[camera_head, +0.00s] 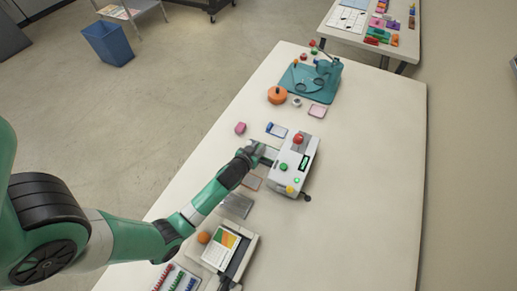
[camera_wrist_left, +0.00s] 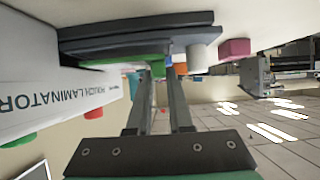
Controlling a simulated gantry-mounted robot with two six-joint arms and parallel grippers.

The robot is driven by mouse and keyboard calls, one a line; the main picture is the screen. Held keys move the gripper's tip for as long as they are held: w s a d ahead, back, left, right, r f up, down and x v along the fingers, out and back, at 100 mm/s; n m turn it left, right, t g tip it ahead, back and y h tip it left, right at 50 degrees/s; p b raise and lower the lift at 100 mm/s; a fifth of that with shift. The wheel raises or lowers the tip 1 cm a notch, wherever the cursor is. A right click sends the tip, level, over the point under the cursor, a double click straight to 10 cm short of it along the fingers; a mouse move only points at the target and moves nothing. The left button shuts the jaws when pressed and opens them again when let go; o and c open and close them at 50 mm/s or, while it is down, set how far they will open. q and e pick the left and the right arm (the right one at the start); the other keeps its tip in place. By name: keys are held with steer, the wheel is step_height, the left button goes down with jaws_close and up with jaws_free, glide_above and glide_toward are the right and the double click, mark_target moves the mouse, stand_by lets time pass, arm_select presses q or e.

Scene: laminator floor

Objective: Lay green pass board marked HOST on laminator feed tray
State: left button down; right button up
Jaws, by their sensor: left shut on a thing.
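The white laminator (camera_head: 294,165) stands mid-table with a red knob and green buttons on top. Its side, lettered POUCH LAMINATOR, fills the left of the left wrist view (camera_wrist_left: 50,90). The dark feed tray (camera_wrist_left: 130,38) juts from it there. My left gripper (camera_head: 262,153) is at the laminator's left side, by the tray. Its fingers (camera_wrist_left: 154,78) are shut on a thin green board (camera_wrist_left: 125,62), seen nearly edge-on close against the tray. Most of the board is hidden, and no HOST marking can be read. I cannot tell whether it touches the tray. My right gripper is not in view.
A blue-framed card (camera_head: 276,130) and a pink block (camera_head: 240,128) lie beyond the gripper. An orange-framed card (camera_head: 252,183) and a grey slab (camera_head: 237,205) lie nearer. A teal machine (camera_head: 310,80) stands farther back. The table right of the laminator is clear.

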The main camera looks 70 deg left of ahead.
arm_select(q)
steer(key=shift+f, duration=0.35)
steer(key=shift+f, duration=0.1)
steer(key=shift+f, duration=0.15)
steer(key=c, duration=0.8)
jaws_free()
